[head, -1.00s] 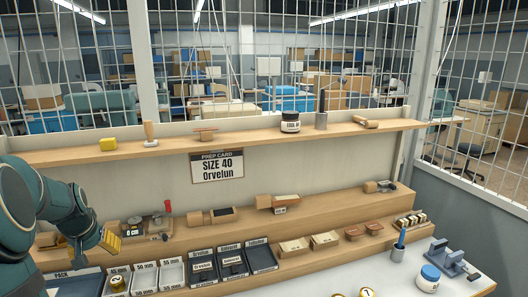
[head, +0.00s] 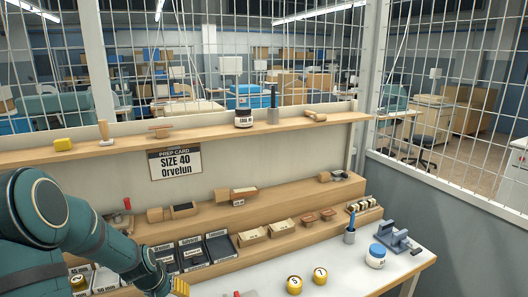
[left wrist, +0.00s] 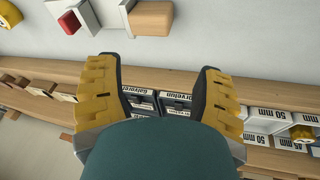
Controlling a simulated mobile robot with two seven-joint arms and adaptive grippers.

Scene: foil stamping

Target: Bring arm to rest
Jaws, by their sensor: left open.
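My left arm comes in from the left of the head view. Its gripper (head: 178,288) is at the bottom edge, mostly cut off, with only a yellow finger part showing. In the left wrist view the left gripper (left wrist: 155,80) has its two yellow, black-padded fingers spread wide with nothing held between them. Labelled dark trays (left wrist: 172,102) show beyond the gap. My right gripper is in neither view.
The dark trays (head: 193,250) stand at the front left of the stepped wooden shelf. Two yellow numbered pots (head: 294,284), a white jar with a blue lid (head: 376,256) and a blue-grey fixture (head: 396,237) stand on the white bench (head: 350,278). The upper shelf (head: 200,137) holds several tools.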

